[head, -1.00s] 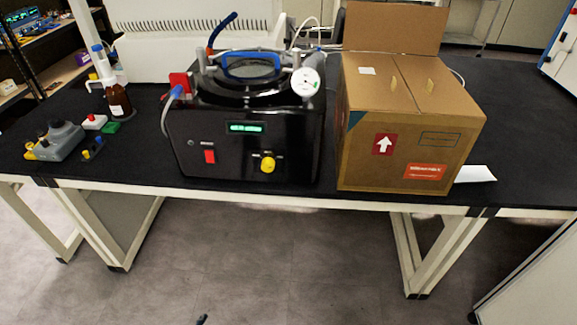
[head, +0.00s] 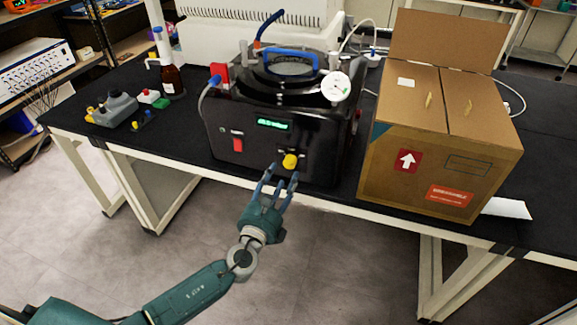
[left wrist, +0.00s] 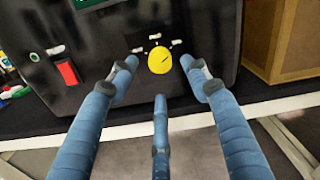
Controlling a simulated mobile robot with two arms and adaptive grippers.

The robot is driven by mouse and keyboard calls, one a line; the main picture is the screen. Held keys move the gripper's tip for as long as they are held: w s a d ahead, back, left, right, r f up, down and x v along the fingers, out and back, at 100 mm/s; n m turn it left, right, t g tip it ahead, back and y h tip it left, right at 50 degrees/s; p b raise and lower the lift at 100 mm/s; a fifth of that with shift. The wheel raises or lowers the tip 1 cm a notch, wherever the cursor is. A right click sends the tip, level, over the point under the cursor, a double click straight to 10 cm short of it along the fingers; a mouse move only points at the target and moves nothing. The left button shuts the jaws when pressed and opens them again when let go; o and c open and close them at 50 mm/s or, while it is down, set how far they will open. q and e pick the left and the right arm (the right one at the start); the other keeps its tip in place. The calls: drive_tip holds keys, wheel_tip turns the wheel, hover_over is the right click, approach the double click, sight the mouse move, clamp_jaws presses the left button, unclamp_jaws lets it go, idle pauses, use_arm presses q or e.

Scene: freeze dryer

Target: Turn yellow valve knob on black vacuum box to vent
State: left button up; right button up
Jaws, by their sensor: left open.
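The black vacuum box (head: 225,152) stands on the dark bench with a lit green display and a red switch (head: 238,145) on its front. The yellow valve knob (head: 290,161) is at the lower right of that front. In the left wrist view the knob (left wrist: 160,60) shows a dark line on its face and small white labels around it. My left gripper (head: 281,177) is open, just in front of and below the knob. In the wrist view its fingers (left wrist: 163,82) lie to either side of and below the knob, with nothing between them. My right gripper is not in view.
A cardboard box (head: 440,140) with an open flap stands close to the right of the vacuum box. A brown bottle (head: 171,80) and a grey device (head: 113,108) are at the left. The bench's front edge runs below the box.

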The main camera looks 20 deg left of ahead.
sight(289, 166)
use_arm(q)
drive_tip(key=w, duration=0.5)
drive_tip(key=shift+w+d, duration=0.2)
drive_tip(key=shift+f, duration=0.1)
drive_tip(key=c, duration=1.1)
